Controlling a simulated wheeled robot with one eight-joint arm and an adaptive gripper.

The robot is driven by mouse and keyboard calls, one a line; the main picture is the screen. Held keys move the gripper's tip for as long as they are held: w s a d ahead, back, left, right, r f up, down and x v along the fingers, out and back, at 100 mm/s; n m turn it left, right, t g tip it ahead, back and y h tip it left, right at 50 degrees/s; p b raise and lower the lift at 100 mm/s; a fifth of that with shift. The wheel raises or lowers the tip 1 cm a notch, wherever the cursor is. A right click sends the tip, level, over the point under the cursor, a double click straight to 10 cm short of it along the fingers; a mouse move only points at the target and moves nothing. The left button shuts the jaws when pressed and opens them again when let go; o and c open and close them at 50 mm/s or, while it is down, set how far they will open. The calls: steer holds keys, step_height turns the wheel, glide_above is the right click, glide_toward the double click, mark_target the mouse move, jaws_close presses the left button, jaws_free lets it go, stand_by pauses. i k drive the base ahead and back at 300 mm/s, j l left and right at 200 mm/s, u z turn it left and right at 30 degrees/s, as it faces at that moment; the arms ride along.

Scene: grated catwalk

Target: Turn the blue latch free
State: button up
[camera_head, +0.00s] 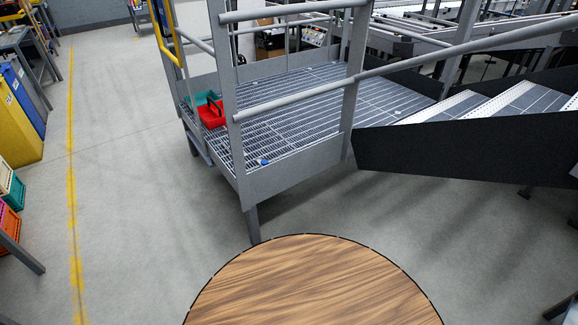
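A small blue piece (263,162) with a pale part beside it lies low on the grated platform (300,112), near its front edge. It is too small for me to tell whether this is the blue latch or how it is turned. A red box (211,114) with a dark handle or strip on top sits on the grating at the platform's left side. A teal item (203,98) is just behind it, partly hidden. My gripper is not in view.
Grey posts and rails (233,100) bound the platform. Stairs (470,108) with a dark side panel adjoin it at right. A round wood-grained surface (315,285) fills the bottom centre. Bins (18,115) stand at far left. The concrete floor (130,180) between is clear.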

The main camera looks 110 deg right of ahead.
mark_target(263, 163)
steer(key=z, duration=3.7)
steer(key=i+j+u, duration=0.15)
steer(key=j, duration=0.25)
steer(key=i+j+u, duration=0.15)
steer(key=j, duration=0.25)
steer(key=i+j+u, duration=0.15)
steer(key=i+j, duration=0.15)
steer(key=j, duration=0.05)
